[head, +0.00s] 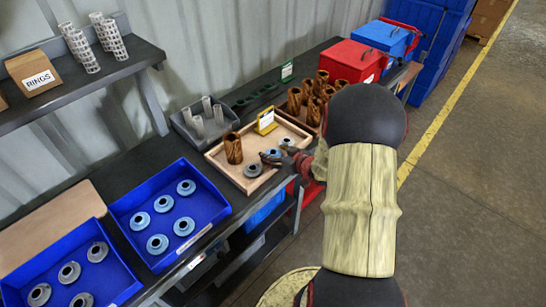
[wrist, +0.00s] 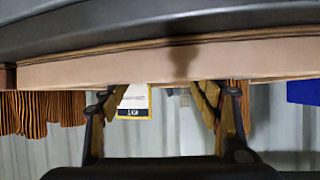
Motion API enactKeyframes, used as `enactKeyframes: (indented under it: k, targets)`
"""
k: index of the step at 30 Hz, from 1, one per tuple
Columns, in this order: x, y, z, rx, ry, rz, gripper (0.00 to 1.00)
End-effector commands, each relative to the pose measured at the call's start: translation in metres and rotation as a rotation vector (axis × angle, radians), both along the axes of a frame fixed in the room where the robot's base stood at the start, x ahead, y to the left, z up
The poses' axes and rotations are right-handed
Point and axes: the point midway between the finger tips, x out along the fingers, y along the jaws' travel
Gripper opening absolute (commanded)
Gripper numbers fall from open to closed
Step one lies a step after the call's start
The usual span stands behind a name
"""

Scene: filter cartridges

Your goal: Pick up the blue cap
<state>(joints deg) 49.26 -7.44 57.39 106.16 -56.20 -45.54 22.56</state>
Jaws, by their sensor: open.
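Several blue caps (head: 187,187) lie in the blue bin left of centre in the head view. A grey cap (head: 253,170) lies in the same tray, just left of my gripper. My gripper is low over the tray's right part. In the wrist view its two fingers (wrist: 160,94) are apart with nothing between them. No cap shows in the wrist view, where the tray's wall (wrist: 110,66) crosses the picture.
A brown pleated cartridge (head: 233,148) and a yellow sign (head: 265,121) stand close by in the tray. More cartridges (head: 294,100) stand behind my arm. A grey bin (head: 187,128) holds pale tubes. Grey caps lie in another blue bin (head: 117,265). Red (head: 350,60) and blue boxes stand farther back.

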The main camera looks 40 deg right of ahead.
Motion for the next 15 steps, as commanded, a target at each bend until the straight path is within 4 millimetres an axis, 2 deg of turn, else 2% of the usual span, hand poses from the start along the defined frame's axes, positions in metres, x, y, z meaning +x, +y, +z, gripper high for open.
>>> enactKeyframes:
  k: [3, 15]
  targets:
    - [-0.0003, -0.0002, 0.0012, 0.000, 0.000, 0.000, 0.62]
    - [-0.0005, -0.0001, 0.0012, 0.000, 0.000, -0.001, 0.40]
